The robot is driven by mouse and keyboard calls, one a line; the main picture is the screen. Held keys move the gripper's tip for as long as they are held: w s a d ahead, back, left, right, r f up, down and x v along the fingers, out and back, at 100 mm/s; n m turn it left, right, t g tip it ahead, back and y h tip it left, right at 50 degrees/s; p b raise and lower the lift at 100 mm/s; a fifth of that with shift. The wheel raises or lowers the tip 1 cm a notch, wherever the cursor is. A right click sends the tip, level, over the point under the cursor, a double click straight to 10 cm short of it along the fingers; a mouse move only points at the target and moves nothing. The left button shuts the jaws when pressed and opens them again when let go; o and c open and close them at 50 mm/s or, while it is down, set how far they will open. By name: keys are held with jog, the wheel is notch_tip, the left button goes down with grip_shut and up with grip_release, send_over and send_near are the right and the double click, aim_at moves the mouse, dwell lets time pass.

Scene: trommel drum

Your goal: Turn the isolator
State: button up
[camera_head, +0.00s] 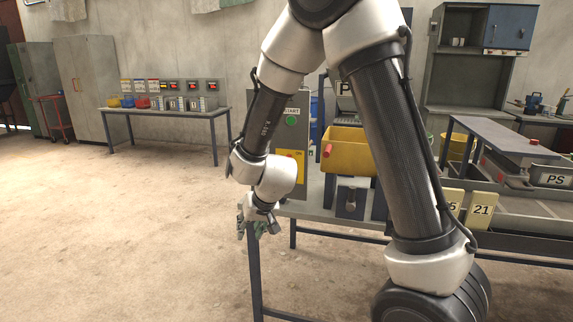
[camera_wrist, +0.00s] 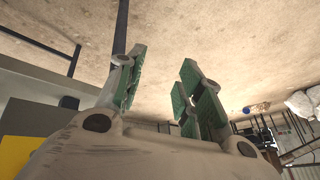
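A grey control box (camera_head: 302,108) stands on the table, with a green button (camera_head: 291,120) under a label reading START. A yellow plate (camera_head: 287,158) is on its lower front, partly hidden behind my arm; this looks like the isolator, and its handle is hard to make out. A yellow patch, probably this plate, shows at the lower left of the wrist view (camera_wrist: 14,152). My gripper (camera_head: 258,229) hangs low at the table's front left corner, below and left of the plate. In the wrist view its green-padded fingers (camera_wrist: 160,85) are apart, with nothing between them.
A yellow bin (camera_head: 350,152) with a red knob (camera_head: 327,151) in front is right of the box. Number plates (camera_head: 482,210) and a conveyor-like tray stand farther right. A side table (camera_head: 165,112) stands at the back left. The floor at left is clear.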

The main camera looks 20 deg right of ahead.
jog(key=w+d+m+t+h, duration=0.4)
jog(key=w+d+t+h, duration=0.15)
jog(key=w, duration=0.45)
jog(key=d+r+m+t+h, duration=0.35)
jog(key=d+r+h, duration=0.4)
jog(key=r, duration=0.35)
jog(key=shift+n, duration=0.45)
jog(key=x, duration=0.7)
jog(key=shift+w+a+r, duration=0.1)
jog(key=shift+w+r, duration=0.1)
grip_shut()
